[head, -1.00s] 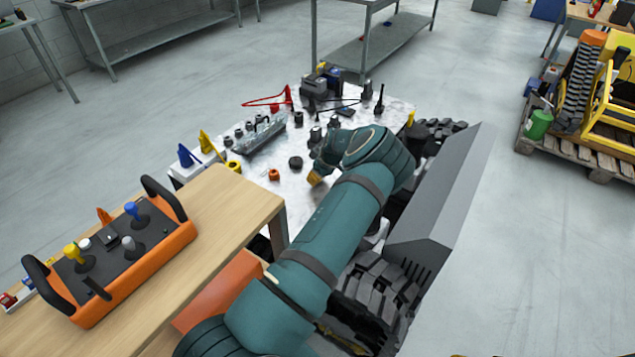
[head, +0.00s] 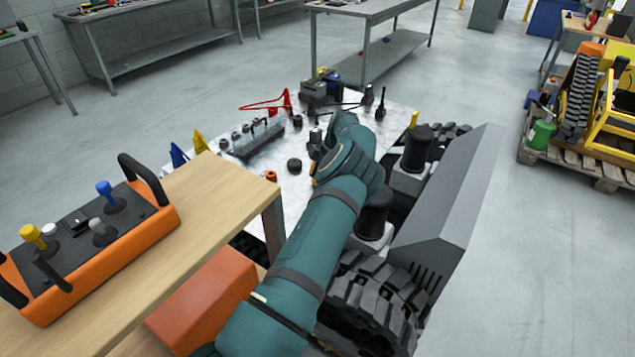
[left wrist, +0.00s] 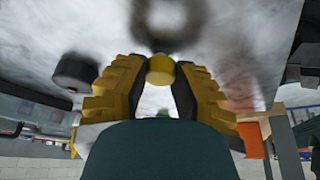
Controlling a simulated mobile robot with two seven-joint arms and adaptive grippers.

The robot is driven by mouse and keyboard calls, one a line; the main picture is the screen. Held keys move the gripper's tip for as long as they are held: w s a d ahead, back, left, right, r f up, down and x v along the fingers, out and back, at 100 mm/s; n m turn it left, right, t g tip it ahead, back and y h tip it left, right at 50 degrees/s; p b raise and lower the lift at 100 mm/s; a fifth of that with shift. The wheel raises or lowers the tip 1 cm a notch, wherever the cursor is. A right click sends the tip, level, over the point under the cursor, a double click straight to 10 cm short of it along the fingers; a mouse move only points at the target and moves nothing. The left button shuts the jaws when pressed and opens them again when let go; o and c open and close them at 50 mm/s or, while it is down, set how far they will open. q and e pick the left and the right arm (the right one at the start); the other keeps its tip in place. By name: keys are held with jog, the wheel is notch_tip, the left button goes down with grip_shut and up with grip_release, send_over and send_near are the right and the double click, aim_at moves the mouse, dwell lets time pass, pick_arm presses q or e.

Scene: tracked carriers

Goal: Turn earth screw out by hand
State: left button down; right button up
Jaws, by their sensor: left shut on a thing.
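In the left wrist view, my left gripper (left wrist: 161,68) has its two yellow ribbed fingers closed on a small yellow round piece (left wrist: 160,70), which looks like the earth screw's head. Behind it is a pale, blurred surface with a dark ring. I cannot tell whether the screw is still seated. In the head view, my left arm reaches over the pale worktop of the machine, and its own wrist hides the fingers and the screw. My right gripper is not in view.
A dark round cap (head: 294,165) lies on the pale worktop (head: 290,195); it may be the dark disc (left wrist: 76,72) in the wrist view. Black cylinders (head: 416,148) and a grey sloped housing (head: 445,200) stand right of my arm. An orange control box (head: 150,220) sits on the wooden table (head: 190,240).

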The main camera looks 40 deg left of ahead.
pick_arm(q)
jog(key=shift+f+n+h+b, duration=0.2)
jog(key=shift+n+h+b, duration=0.4)
jog(key=shift+n, duration=0.9)
jog(key=shift+d, duration=0.1)
jog(key=c, duration=0.7)
grip_release()
jog(key=shift+w+g, duration=0.1)
jog(key=shift+g, duration=0.2)
jog(key=shift+r, duration=0.2)
jog(key=shift+r, duration=0.3)
notch_tip(320, 180, up, 9)
jog(key=shift+r, duration=0.1)
